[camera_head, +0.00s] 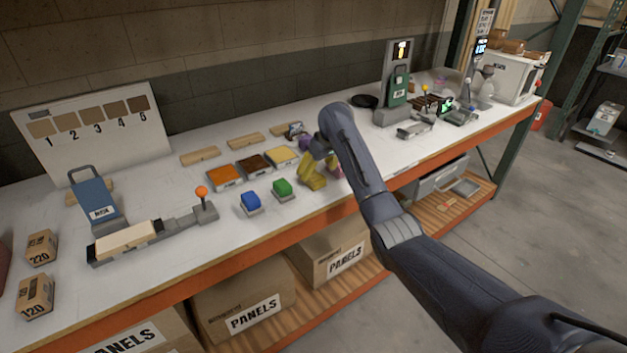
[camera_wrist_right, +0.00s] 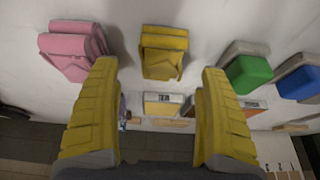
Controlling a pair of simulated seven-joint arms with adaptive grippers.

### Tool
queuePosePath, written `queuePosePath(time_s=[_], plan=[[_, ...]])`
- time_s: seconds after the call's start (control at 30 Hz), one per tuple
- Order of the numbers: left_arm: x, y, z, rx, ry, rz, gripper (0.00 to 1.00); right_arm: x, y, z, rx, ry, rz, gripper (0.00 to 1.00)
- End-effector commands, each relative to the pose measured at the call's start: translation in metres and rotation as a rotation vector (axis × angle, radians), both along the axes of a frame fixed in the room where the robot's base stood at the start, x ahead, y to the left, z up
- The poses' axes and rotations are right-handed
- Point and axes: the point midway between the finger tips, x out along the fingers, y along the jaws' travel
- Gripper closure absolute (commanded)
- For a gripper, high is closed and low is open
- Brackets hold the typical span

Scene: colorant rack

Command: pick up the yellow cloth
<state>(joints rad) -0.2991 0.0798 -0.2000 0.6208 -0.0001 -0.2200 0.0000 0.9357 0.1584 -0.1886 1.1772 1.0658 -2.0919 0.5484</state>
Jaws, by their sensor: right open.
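The yellow cloth (camera_wrist_right: 163,50) is a folded pad on the white table in the right wrist view. It lies ahead of my right gripper (camera_wrist_right: 160,68), in line with the gap between the two yellow fingers. The fingers are spread wide with nothing between them. In the head view my right gripper (camera_head: 314,165) points down over the table near its front edge. There its yellow fingers and the yellow cloth are hard to tell apart. My left gripper is not in view.
A pink cloth (camera_wrist_right: 70,50) lies left of the yellow one in the wrist view. A green block (camera_head: 283,187) and a blue block (camera_head: 250,201) stand on grey bases nearby. Orange (camera_head: 224,175), brown (camera_head: 254,164) and yellow (camera_head: 283,156) topped trays lie behind. A joystick (camera_head: 204,202) stands left.

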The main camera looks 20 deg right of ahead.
Motion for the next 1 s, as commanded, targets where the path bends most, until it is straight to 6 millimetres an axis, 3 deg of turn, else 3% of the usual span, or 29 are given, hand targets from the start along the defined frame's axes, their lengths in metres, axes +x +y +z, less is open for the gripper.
queuePosePath(time_s=[0.3,0.7,1.0], plan=[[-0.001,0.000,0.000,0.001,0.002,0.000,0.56,0.012,0.006,-0.035,0.001,0.003,-0.001,0.22],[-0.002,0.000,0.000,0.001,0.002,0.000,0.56,0.015,0.007,-0.041,0.000,0.000,-0.001,0.21],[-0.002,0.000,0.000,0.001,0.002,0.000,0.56,0.015,0.007,-0.041,0.001,0.001,-0.001,0.56]])
